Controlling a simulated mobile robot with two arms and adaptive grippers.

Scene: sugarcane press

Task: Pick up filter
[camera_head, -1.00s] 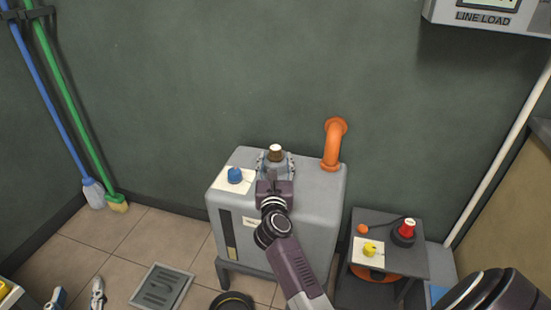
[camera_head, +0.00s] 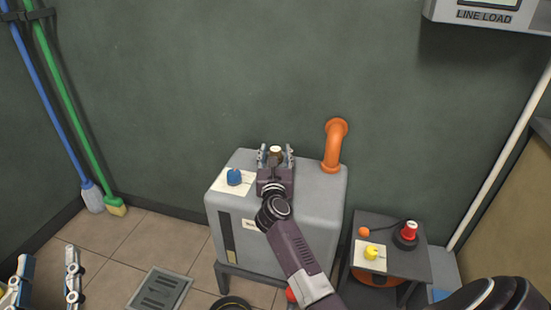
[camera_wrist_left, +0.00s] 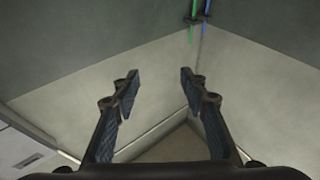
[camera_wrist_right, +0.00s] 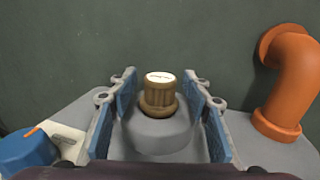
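The filter appears to be the brown ribbed cylinder with a white top (camera_wrist_right: 160,95). It stands upright in a grey round seat on top of the grey machine (camera_head: 320,205), and its top shows in the head view (camera_head: 276,152). My right gripper (camera_wrist_right: 164,85) is open, with its blue-padded fingers on either side of the filter and a gap on both sides. In the head view my right gripper (camera_head: 276,154) hides the seat. My left gripper (camera_wrist_left: 157,78) is open and empty, low at the left in the head view (camera_head: 45,270).
An orange pipe (camera_head: 333,145) rises right of the filter. A blue knob (camera_head: 234,177) is left of it. A small table (camera_head: 410,262) with a red button (camera_head: 409,230) and yellow knob (camera_head: 371,251) stands at right. A floor drain (camera_head: 160,290) lies at left.

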